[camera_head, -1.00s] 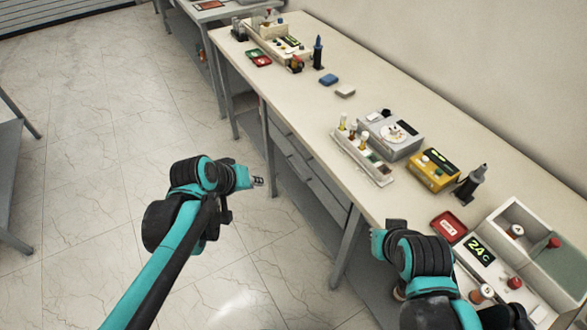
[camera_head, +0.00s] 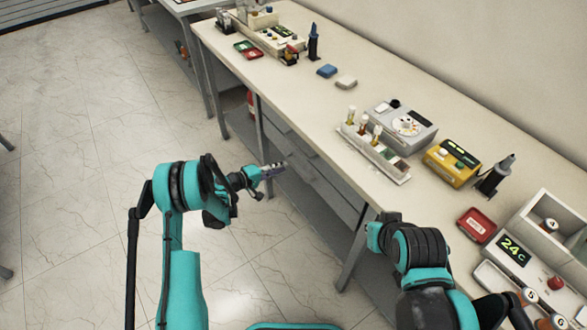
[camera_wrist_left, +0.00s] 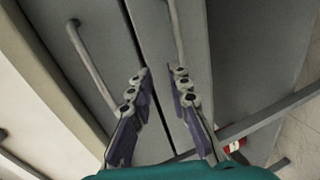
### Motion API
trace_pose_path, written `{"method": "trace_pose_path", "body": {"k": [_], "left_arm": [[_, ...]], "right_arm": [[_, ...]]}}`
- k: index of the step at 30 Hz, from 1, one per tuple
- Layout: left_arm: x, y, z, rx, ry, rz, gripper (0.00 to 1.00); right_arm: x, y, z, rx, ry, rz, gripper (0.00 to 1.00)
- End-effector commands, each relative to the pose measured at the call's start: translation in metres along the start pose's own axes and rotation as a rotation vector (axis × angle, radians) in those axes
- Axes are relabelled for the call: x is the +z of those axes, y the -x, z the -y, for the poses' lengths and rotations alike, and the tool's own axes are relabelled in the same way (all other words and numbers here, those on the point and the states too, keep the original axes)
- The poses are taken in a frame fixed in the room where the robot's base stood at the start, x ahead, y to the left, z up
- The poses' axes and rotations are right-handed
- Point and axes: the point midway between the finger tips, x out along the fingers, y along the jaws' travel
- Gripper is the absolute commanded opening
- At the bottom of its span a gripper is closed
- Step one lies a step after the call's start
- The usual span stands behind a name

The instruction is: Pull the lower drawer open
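The drawers are under the long bench. The lower drawer (camera_head: 325,190) is a grey front below the upper one and looks shut. In the left wrist view the lower drawer front (camera_wrist_left: 222,75) carries a bar handle (camera_wrist_left: 173,28). The upper drawer has its own handle (camera_wrist_left: 92,62), to the left. My left gripper (camera_head: 282,166) is at the drawer fronts. Its fingers (camera_wrist_left: 161,73) are apart with nothing between them. The right-hand fingertip overlaps the near end of the lower handle; I cannot tell if they touch. My right gripper is not visible; only its arm shows.
The bench top (camera_head: 300,95) holds a tube rack (camera_head: 375,152), a yellow meter (camera_head: 452,163) and a grey device (camera_head: 402,128). A bench leg (camera_head: 355,250) stands right of the drawers. The floor (camera_head: 80,130) left of the bench is clear.

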Motion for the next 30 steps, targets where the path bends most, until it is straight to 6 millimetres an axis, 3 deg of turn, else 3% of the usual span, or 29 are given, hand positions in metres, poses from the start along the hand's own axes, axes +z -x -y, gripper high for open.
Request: {"method": "trace_pose_path", "body": {"k": [1, 3, 7, 11, 21, 30], "left_arm": [[0.002, -0.004, 0.017, 0.024, 0.016, 0.002, 0.18], [0.005, -0.007, 0.03, 0.052, 0.034, 0.006, 0.18], [0.009, -0.01, 0.042, 0.079, 0.051, 0.01, 0.18], [0.01, -0.022, 0.043, 0.083, 0.053, 0.012, 0.18], [0.01, -0.075, 0.039, 0.081, 0.052, 0.012, 0.18], [0.009, -0.087, 0.036, 0.08, 0.052, 0.01, 0.18]], "right_arm": [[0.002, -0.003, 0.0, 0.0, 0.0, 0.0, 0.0], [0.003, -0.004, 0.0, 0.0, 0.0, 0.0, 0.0], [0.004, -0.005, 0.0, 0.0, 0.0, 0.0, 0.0], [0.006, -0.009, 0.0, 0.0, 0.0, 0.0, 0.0], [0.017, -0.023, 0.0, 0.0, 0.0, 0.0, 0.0], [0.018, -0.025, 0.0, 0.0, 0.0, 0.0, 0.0]]}}
